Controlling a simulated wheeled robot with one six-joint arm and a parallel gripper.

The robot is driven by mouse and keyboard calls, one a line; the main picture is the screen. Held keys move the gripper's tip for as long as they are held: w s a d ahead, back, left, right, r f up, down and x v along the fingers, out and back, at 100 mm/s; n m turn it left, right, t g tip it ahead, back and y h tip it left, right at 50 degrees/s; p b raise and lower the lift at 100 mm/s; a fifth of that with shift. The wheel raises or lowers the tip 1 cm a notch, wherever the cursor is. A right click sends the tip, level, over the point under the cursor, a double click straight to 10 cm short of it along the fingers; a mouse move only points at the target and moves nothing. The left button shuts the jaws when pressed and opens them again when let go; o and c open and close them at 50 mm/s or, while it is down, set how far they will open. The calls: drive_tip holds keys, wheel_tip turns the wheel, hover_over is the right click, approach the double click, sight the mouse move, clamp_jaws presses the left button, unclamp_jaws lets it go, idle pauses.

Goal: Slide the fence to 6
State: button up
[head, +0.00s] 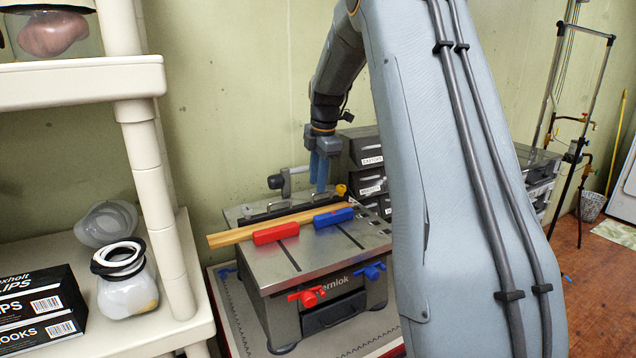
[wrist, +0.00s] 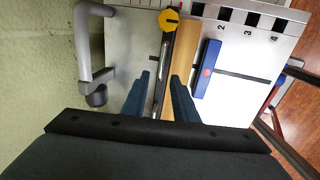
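The bench machine (head: 325,258) has a grey metal top. Its fence, a dark bar (head: 272,215) with silver handles, lies along the back of the top; in the wrist view the fence (wrist: 158,98) runs lengthwise, with a yellow knob (wrist: 169,20) at its far end. The knob also shows in the head view (head: 341,190). A scale (wrist: 248,30) reads 2, 3, 4 rightward; the knob is left of 2. I see no 6. My gripper (head: 320,172) points down at the fence. In the wrist view its blue fingers (wrist: 160,76) are apart, one on each side of the fence; I cannot tell whether they touch it.
A wooden strip (head: 225,238) lies beside the fence. A red block (head: 270,234) and a blue block (head: 333,217) sit next to it. A grey bent bar (wrist: 84,45) stands left of my fingers. Dark drawers (head: 366,150) are behind; a white shelf (head: 80,85) is left.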

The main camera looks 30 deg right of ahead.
drive_tip(key=shift+w+f, duration=0.2)
drive_tip(key=shift+f, duration=0.95)
clamp_jaws()
idle(0.6)
